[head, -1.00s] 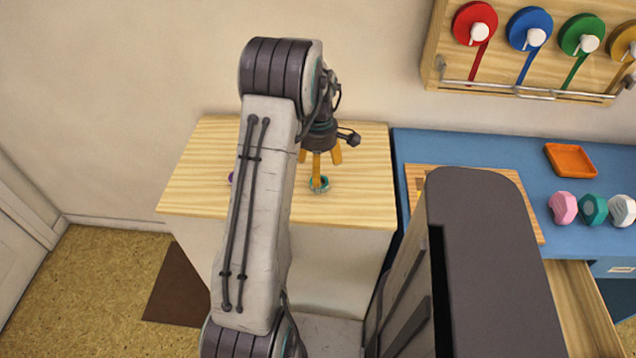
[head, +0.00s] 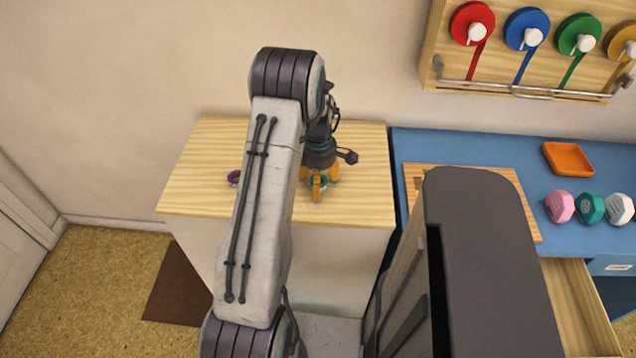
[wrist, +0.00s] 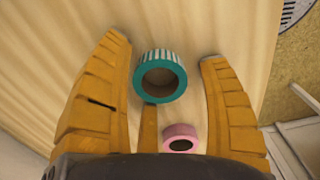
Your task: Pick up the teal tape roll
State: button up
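The teal tape roll (wrist: 160,76) has white stripes on its side. It lies flat on the light wooden top, and in the head view it shows as a small teal ring (head: 322,184) partly hidden by my fingers. My gripper (head: 319,184) is low over it with its yellow fingers spread. In the wrist view the fingers of my gripper (wrist: 166,50) are on either side of the roll, with gaps left and right. A third finger shows just below the roll; whether it touches cannot be told.
A pink roll (wrist: 180,138) lies close to the teal one in the wrist view. A purple roll (head: 234,178) lies left of my arm on the wooden cabinet top (head: 360,150). A blue desk (head: 480,152) stands to the right. The cabinet's right part is clear.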

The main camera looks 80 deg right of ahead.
jog(key=c, duration=0.8)
jog(key=shift+r, duration=0.2)
